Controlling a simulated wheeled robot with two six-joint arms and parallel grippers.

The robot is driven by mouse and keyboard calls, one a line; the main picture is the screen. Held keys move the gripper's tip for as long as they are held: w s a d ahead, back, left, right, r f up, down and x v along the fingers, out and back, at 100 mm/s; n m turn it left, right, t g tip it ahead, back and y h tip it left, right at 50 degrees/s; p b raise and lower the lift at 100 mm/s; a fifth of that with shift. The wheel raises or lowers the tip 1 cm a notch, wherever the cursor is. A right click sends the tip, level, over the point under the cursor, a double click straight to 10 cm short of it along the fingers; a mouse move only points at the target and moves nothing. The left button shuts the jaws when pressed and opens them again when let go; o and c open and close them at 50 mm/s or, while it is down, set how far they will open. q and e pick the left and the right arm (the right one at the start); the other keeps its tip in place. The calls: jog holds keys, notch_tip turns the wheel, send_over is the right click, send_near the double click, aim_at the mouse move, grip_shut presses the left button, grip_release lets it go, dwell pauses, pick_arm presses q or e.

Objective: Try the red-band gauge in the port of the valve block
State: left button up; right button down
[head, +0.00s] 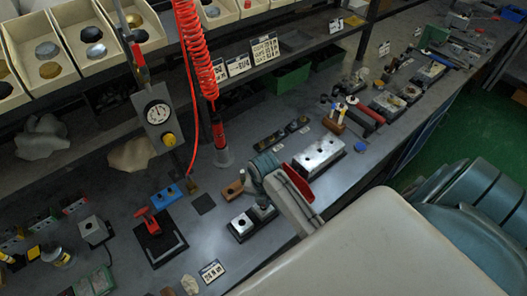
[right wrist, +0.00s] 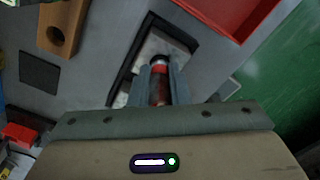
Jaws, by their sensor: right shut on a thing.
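My right gripper (right wrist: 160,90) is shut on the red-band gauge (right wrist: 158,70), which shows a dark round end and a red band between the fingers. In the head view the same gripper (head: 263,203) is over the right part of a small black-edged block with light metal plates (head: 241,223), apparently the valve block. A dark round port shows in its left plate. In the right wrist view this block (right wrist: 127,72) lies behind the gauge. The fingers hide the gauge's lower end, so I cannot tell whether it is in a port. My left gripper is not in view.
A brown block with a hole (head: 233,190) and a dark square pad (head: 204,203) lie beside the block. A silver block with several holes (head: 320,157) stands behind. A red tray (right wrist: 225,12) is close on the right. A red coiled hose (head: 195,50) hangs overhead.

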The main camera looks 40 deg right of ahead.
dwell(0.6)
jog(key=shift+r, duration=3)
